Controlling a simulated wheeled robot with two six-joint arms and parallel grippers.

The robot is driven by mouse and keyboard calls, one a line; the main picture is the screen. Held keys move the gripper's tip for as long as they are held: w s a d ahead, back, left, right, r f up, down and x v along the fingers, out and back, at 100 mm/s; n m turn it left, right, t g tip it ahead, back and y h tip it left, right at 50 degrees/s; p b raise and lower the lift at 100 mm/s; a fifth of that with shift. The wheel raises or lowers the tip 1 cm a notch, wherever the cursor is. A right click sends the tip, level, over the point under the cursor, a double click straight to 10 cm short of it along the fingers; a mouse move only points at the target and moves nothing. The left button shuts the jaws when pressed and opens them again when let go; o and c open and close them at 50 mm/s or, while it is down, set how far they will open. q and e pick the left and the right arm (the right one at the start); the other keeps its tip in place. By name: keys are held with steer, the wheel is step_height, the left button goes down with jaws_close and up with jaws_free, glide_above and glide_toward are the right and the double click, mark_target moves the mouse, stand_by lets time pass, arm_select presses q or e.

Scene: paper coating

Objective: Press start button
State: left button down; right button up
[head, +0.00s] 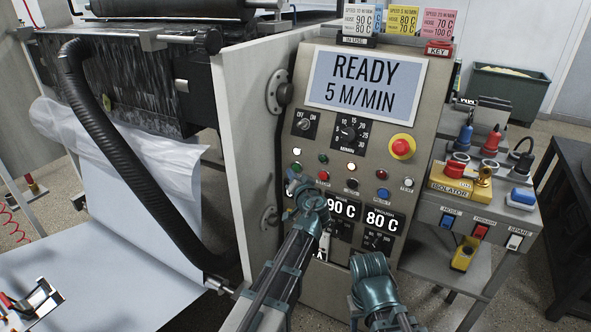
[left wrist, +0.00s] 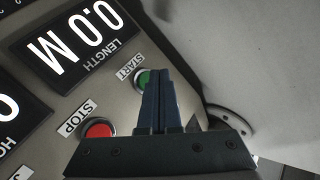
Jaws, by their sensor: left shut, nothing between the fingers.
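The green start button (left wrist: 143,78) is on the machine's control panel (head: 345,160), beside its START label in the left wrist view. My left gripper (left wrist: 158,76) is shut and empty, its fingertips right at the button and covering part of it. I cannot tell whether they touch it. In the head view my left gripper (head: 291,186) is small and partly hidden behind its own wrist, at the panel's left side. My right arm shows in front of the panel's lower part, but its gripper fingers are not visible.
The red stop button (left wrist: 98,130) sits close to the start button. The display (head: 352,82) reads READY 5 M/MIN. A red emergency knob (head: 402,147) is at right. A black hose (head: 120,160) and white paper (head: 140,230) lie left. An isolator box (head: 459,180) stands right.

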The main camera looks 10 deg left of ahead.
arm_select(q)
steer(key=shift+w, duration=0.1)
stand_by(0.7)
steer(key=shift+w+d, duration=0.1)
steer(key=shift+w, duration=0.2)
